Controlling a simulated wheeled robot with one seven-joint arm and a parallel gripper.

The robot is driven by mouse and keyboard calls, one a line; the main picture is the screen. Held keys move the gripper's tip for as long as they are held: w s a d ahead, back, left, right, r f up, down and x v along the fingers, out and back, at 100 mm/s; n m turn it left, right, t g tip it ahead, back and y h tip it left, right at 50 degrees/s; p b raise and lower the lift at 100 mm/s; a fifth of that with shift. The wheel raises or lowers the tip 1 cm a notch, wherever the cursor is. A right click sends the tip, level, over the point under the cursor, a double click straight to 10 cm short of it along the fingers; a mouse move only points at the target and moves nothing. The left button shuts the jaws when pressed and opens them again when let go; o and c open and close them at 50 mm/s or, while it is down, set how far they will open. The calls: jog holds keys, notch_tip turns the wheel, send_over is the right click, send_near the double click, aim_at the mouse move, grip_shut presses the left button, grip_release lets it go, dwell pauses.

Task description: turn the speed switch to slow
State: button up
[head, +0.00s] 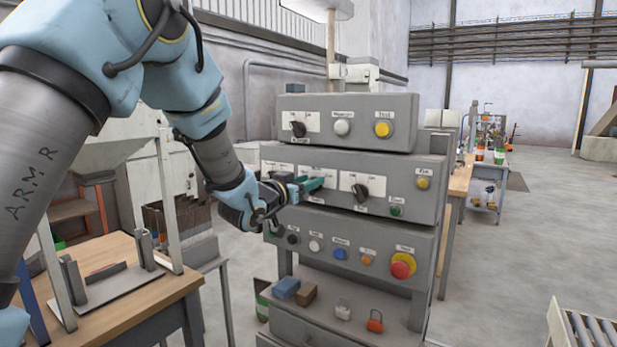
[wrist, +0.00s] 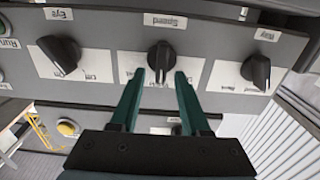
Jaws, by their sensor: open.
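The speed switch (wrist: 161,58) is a black rotary knob on a white plate in the middle of a grey panel, labelled "Speed" upside down in the wrist view. Its ridge stands nearly upright in that picture; the small position words are too blurred to read. My gripper (wrist: 160,76) is open, its two green fingers on either side of the knob's near end. I cannot tell whether they touch it. In the head view my gripper (head: 312,184) is at the middle panel and hides the knob.
In the head view, a red emergency-type button (head: 402,266) and several coloured buttons sit on the panel below. A shelf under them holds padlocks (head: 375,321) and blocks. A wooden table (head: 120,290) stands left.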

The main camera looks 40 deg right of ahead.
jog(key=shift+d, duration=0.1)
grip_shut()
dwell(0.3)
jog(key=shift+w+f+b, duration=0.1)
jog(key=shift+b, duration=0.25)
jog(key=n+b, duration=0.1)
jog(key=n, duration=0.2)
jog(key=n+b, duration=0.1)
jog(key=n, duration=0.2)
jog(key=w+n+b, duration=0.1)
jog(key=n, duration=0.2)
jog(key=shift+a+f+n+b, duration=0.25)
jog(key=shift+f+n+b, duration=0.1)
jog(key=shift+n, duration=0.05)
jog(key=shift+f, duration=0.1)
dwell(0.4)
